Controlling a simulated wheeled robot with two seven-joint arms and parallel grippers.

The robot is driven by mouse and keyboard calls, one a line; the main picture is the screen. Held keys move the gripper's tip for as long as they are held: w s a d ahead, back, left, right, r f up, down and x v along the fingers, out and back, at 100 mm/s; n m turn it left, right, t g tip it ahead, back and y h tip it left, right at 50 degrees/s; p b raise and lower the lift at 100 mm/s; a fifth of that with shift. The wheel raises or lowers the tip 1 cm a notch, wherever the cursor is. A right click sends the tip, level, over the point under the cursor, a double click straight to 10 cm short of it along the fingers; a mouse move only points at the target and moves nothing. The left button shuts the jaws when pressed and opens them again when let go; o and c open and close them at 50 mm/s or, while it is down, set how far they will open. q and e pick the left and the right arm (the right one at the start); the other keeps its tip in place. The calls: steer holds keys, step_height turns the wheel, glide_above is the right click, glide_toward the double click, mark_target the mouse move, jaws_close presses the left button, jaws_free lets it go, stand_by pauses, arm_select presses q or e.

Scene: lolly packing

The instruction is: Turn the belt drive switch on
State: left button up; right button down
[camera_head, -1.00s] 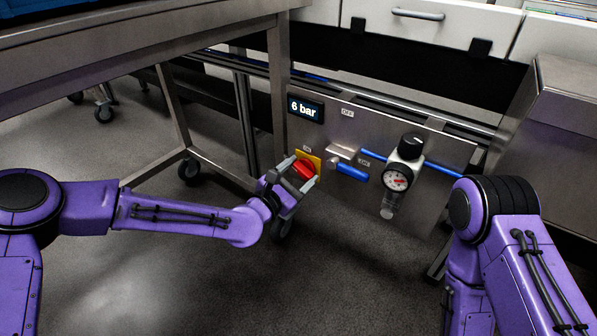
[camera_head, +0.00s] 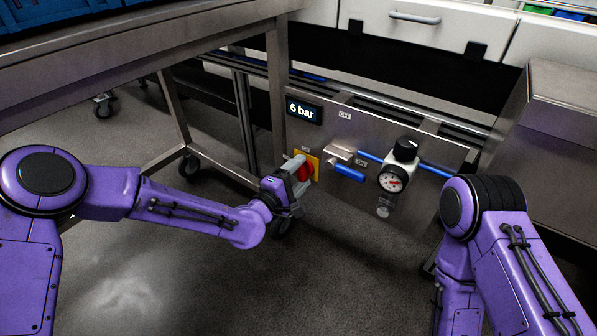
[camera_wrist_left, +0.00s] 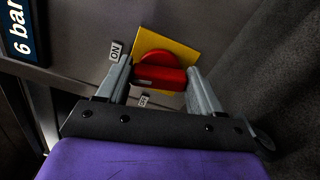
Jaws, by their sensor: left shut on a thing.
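The belt drive switch is a red rotary handle (camera_head: 305,168) on a yellow plate (camera_head: 314,160), on the steel panel. My left gripper (camera_head: 301,178) is at the switch, shut on the red handle. In the left wrist view the red handle (camera_wrist_left: 160,77) lies between the two fingers of my left gripper (camera_wrist_left: 162,84). There its long side runs across the picture, with the ON label (camera_wrist_left: 116,51) off its left end and another small label (camera_wrist_left: 145,100) below it. My right gripper is out of view; only the right arm shows.
The panel also carries a "6 bar" display (camera_head: 304,111), a blue-handled valve (camera_head: 348,171) and a pressure gauge (camera_head: 393,178). A steel table leg (camera_head: 277,95) stands just left of the panel. The floor below is clear.

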arm_select(q)
steer(key=shift+f+m, duration=0.1)
steer(key=shift+m, duration=1.1)
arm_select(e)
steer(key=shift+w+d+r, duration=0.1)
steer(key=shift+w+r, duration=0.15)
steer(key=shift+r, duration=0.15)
arm_select(q)
steer(key=shift+a, duration=0.1)
steer(key=o, duration=1.1)
steer(key=shift+c, duration=0.2)
